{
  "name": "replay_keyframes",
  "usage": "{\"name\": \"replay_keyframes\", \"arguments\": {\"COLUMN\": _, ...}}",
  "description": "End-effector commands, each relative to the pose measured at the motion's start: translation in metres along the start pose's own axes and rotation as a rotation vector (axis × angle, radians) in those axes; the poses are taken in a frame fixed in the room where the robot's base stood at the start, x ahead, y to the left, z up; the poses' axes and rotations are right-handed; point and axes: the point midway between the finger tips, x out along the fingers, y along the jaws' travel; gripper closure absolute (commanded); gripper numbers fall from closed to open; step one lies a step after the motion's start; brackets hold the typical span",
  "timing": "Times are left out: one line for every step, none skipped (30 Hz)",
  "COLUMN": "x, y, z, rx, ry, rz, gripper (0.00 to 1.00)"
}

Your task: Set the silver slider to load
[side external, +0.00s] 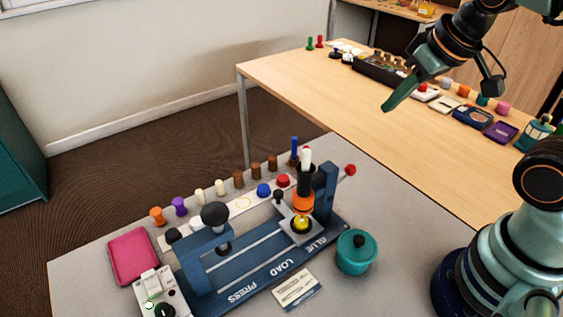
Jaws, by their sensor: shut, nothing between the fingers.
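The silver slider (287,219) is a small metal carriage with a black knob (278,195), on the rails of a blue base (258,277). The base's front edge reads PRESS, LOAD and GLUE from left to right. The slider is at the GLUE end, under an orange-nozzled bottle (303,202). A round black and yellow piece (301,225) sits on it. The blue press frame (200,247) with a dark ball knob (214,213) is at the PRESS end. My gripper (386,107) is shut and empty, high up and right of the slider, well apart from it.
A teal lidded pot (356,254) and a white card (297,289) lie in front of the base. A row of pegs (220,187) stands behind it. A pink tray (134,256) and white device (160,296) are left. A wooden table (310,82) with several items stands behind.

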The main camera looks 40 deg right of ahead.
Motion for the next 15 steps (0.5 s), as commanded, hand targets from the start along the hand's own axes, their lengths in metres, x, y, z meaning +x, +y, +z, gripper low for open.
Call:
{"name": "replay_keyframes", "arguments": {"x": 0.0, "y": 0.0, "z": 0.0, "rx": 0.0, "ry": 0.0, "rz": 0.0, "gripper": 1.0}}
{"name": "replay_keyframes", "arguments": {"x": 0.0, "y": 0.0, "z": 0.0, "rx": 0.0, "ry": 0.0, "rz": 0.0, "gripper": 1.0}}
{"name": "replay_keyframes", "arguments": {"x": 0.0, "y": 0.0, "z": 0.0, "rx": 0.0, "ry": 0.0, "rz": 0.0, "gripper": 1.0}}
{"name": "replay_keyframes", "arguments": {"x": 0.0, "y": 0.0, "z": 0.0, "rx": 0.0, "ry": 0.0, "rz": 0.0, "gripper": 1.0}}
{"name": "replay_keyframes", "arguments": {"x": 0.0, "y": 0.0, "z": 0.0, "rx": 0.0, "ry": 0.0, "rz": 0.0, "gripper": 1.0}}
{"name": "replay_keyframes", "arguments": {"x": 0.0, "y": 0.0, "z": 0.0, "rx": 0.0, "ry": 0.0, "rz": 0.0, "gripper": 1.0}}
{"name": "replay_keyframes", "arguments": {"x": 0.0, "y": 0.0, "z": 0.0, "rx": 0.0, "ry": 0.0, "rz": 0.0, "gripper": 0.92}}
{"name": "replay_keyframes", "arguments": {"x": 0.0, "y": 0.0, "z": 0.0, "rx": 0.001, "ry": 0.0, "rz": 0.0, "gripper": 0.81}}
{"name": "replay_keyframes", "arguments": {"x": 0.0, "y": -0.001, "z": -0.001, "rx": 0.004, "ry": -0.003, "rz": -0.001, "gripper": 0.66}}
{"name": "replay_keyframes", "arguments": {"x": 0.0, "y": -0.002, "z": -0.002, "rx": 0.008, "ry": -0.006, "rz": -0.002, "gripper": 0.54}}
{"name": "replay_keyframes", "arguments": {"x": 0.001, "y": -0.003, "z": -0.003, "rx": 0.015, "ry": -0.011, "rz": -0.004, "gripper": 0.43}}
{"name": "replay_keyframes", "arguments": {"x": 0.002, "y": -0.005, "z": -0.005, "rx": 0.03, "ry": -0.022, "rz": -0.008, "gripper": 0.41}}
{"name": "replay_keyframes", "arguments": {"x": 0.003, "y": -0.008, "z": -0.008, "rx": 0.044, "ry": -0.033, "rz": -0.011, "gripper": 0.41}}
{"name": "replay_keyframes", "arguments": {"x": 0.004, "y": -0.01, "z": -0.011, "rx": 0.063, "ry": -0.045, "rz": -0.014, "gripper": 0.41}}
{"name": "replay_keyframes", "arguments": {"x": 0.007, "y": -0.015, "z": -0.016, "rx": 0.091, "ry": -0.066, "rz": -0.018, "gripper": 0.41}}
